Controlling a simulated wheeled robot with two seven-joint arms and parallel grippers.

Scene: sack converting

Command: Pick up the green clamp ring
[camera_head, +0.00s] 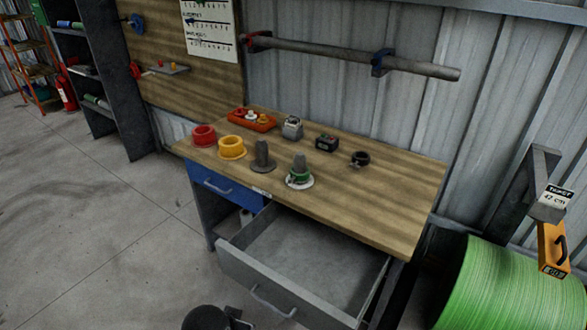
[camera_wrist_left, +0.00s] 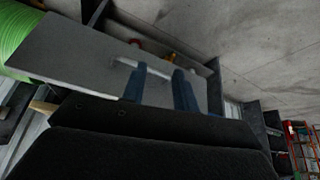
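In the head view only dark parts of my left arm show at the bottom edge, below the bench. The green ring is away from the gripper. My right gripper is not in view.
The grey drawer (camera_head: 256,275) stands open and empty below the wooden workbench (camera_head: 385,200). A red ring (camera_head: 204,136), a yellow ring (camera_head: 232,148) and a dark post (camera_head: 262,158) stand left of the green ring. A black clamp (camera_head: 361,158) lies to the right.

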